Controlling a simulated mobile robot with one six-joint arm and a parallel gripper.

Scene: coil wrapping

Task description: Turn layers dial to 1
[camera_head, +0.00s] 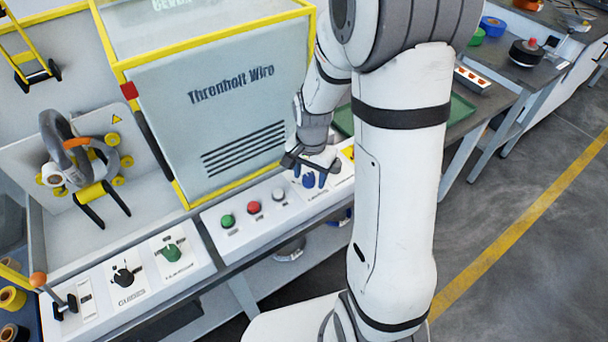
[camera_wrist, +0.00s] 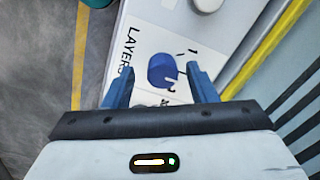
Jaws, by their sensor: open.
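The layers dial (camera_wrist: 162,72) is a blue knob on a white plate (camera_wrist: 140,48) marked "LAYERS" in the wrist view. A "1" is printed near the knob, and other marks are partly hidden by the knob and a finger. My gripper (camera_wrist: 158,85) is open, with one blue finger on each side of the knob. The right finger looks close to it; I cannot tell whether it touches. In the head view the blue dial (camera_head: 308,180) sits on the white control panel below my gripper (camera_head: 313,172), which points down at it.
Green (camera_head: 227,221), red (camera_head: 254,207) and white (camera_head: 279,195) buttons stand left of the dial. A black knob (camera_head: 123,277) and a green knob (camera_head: 171,252) are further left. The yellow-framed machine cover (camera_head: 205,120) rises behind the panel. A green tray (camera_head: 460,112) lies to the right.

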